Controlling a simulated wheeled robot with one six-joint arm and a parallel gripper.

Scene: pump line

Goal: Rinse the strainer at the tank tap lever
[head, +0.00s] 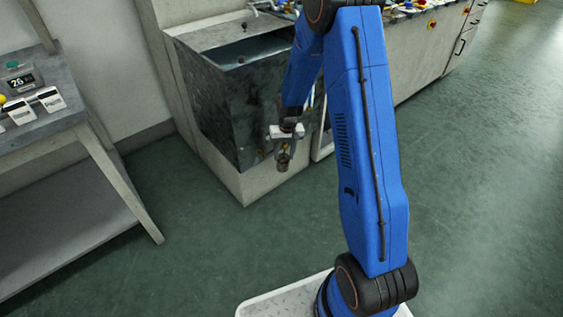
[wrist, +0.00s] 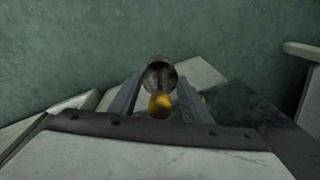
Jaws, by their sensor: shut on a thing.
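My gripper (head: 285,146) points down beside the front of the dark metal tank (head: 215,100). It is shut on a small dark cylindrical strainer (head: 283,162), which hangs below the fingers, clear of the floor. In the wrist view the strainer (wrist: 159,76) shows its round end between the two fingers. A yellow part (wrist: 160,104) shows just below it in that view, partly covered. It may be the tap lever, but I cannot tell for sure, nor whether the strainer touches it. In the head view a small fitting (head: 266,152) sits low on the tank, just left of the strainer.
The tank stands on a pale plinth (head: 245,188) with a projecting corner below the gripper. A bench (head: 60,125) with a display and pale boxes stands at left. A long counter (head: 430,45) runs behind my arm. The green floor (head: 190,230) in front is clear.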

